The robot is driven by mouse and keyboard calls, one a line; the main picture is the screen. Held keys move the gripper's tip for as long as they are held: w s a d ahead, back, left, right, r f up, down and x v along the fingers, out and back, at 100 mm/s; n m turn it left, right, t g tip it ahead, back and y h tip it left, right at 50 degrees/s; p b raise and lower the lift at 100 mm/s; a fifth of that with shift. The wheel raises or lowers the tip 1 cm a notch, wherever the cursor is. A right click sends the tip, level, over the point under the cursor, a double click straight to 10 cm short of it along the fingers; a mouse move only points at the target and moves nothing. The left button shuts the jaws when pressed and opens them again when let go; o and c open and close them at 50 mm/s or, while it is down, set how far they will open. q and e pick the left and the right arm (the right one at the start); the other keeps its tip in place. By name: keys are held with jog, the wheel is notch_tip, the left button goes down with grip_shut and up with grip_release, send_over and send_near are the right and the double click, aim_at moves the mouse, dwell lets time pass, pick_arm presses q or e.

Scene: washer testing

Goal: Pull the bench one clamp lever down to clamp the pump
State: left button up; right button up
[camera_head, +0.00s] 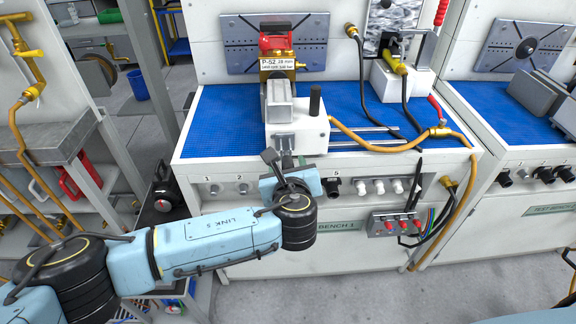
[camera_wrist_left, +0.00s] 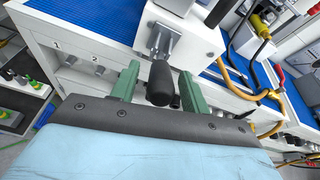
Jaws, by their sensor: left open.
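The pump (camera_head: 277,45), red and brass with a P-52 label, sits on bench one behind a grey clamp block (camera_head: 279,102). A white clamp housing (camera_head: 300,130) stands at the bench's front edge, with an upright black handle (camera_head: 315,101) on its right. In the left wrist view, a lever with a black grip (camera_wrist_left: 160,84) comes from a metal bracket (camera_wrist_left: 164,42) on the housing. My left gripper (camera_head: 286,162) is at the bench front, below the housing. Its green fingers (camera_wrist_left: 160,73) are open, one on each side of the grip; contact cannot be told. My right gripper is not in view.
Bench one's blue mat (camera_head: 220,124) is clear left of the housing. A yellow-brown hose (camera_head: 375,148) and black cables lie to the right. Knobs and fittings (camera_head: 378,187) line the front panel. A second bench (camera_head: 530,190) stands at right, metal shelving at left.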

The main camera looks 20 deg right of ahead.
pick_arm(q)
jog(key=p+v, duration=0.2)
jog(key=v, duration=1.1)
jog(key=shift+s, duration=0.15)
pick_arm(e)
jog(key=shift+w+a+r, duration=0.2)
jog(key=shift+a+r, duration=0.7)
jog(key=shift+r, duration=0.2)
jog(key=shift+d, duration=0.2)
